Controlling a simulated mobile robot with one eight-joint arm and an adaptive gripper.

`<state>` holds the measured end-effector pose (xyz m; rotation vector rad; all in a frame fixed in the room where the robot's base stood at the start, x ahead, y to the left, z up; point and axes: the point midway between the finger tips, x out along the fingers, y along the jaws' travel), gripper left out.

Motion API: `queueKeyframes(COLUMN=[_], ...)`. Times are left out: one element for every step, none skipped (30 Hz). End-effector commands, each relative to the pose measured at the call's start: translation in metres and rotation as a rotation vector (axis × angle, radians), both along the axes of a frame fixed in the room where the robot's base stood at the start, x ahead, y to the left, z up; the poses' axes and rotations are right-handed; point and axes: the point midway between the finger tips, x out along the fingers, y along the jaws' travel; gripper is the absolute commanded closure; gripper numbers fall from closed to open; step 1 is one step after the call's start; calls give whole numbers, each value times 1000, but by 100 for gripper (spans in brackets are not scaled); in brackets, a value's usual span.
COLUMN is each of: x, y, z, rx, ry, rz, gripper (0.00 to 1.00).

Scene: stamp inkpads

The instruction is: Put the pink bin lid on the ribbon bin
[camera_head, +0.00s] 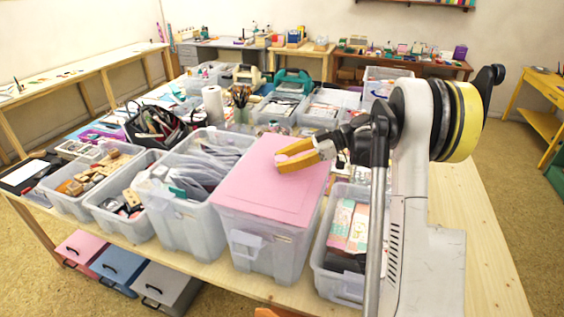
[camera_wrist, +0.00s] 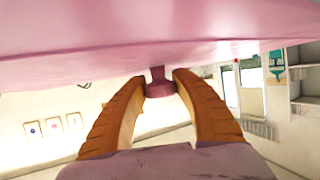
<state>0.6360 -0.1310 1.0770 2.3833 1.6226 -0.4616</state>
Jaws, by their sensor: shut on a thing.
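The pink bin lid (camera_head: 262,195) is a flat rectangle lying over the top of a clear plastic bin (camera_head: 262,250) at the table's front edge. I cannot tell whether it rests fully on the rim or sits slightly above it. The lid covers the bin's contents, so I cannot confirm that it is the ribbon bin. My gripper (camera_head: 279,160) has orange fingers and reaches in from the right over the lid. In the wrist view, my gripper (camera_wrist: 159,85) is shut on the lid's small pink knob (camera_wrist: 159,78), and the pink lid (camera_wrist: 150,35) fills the top.
A clear bin with patterned items (camera_head: 345,250) stands close on the right, and a bin of grey packets (camera_head: 195,215) on the left. More open bins and a black bag (camera_head: 160,125) crowd the table behind. Bare wood (camera_head: 480,250) shows at the right.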

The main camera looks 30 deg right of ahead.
Motion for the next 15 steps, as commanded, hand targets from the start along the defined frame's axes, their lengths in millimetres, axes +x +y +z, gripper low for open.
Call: queueKeyframes(x=[0, 0, 0, 0, 0, 0, 0, 0, 0, 0, 0, 0, 0, 0, 0], y=[0, 0, 0, 0, 0, 0, 0, 0, 0, 0, 0, 0, 0, 0, 0], z=[0, 0, -1, -1, -2, -3, -3, -4, -5, -6, -7, -8, -8, -9, -9], rx=[1, 1, 1, 1, 1, 1, 1, 1, 1, 1, 1, 1, 1, 1, 1], ry=[0, 0, 0, 0, 0, 0, 0, 0, 0, 0, 0, 0, 0, 0, 0], rz=[0, 0, 0, 0, 0, 0, 0, 0, 0, 0, 0, 0, 0, 0, 0], gripper=[100, 100, 100, 100, 100, 100, 100, 100, 100, 100, 100, 100, 100, 100, 100])
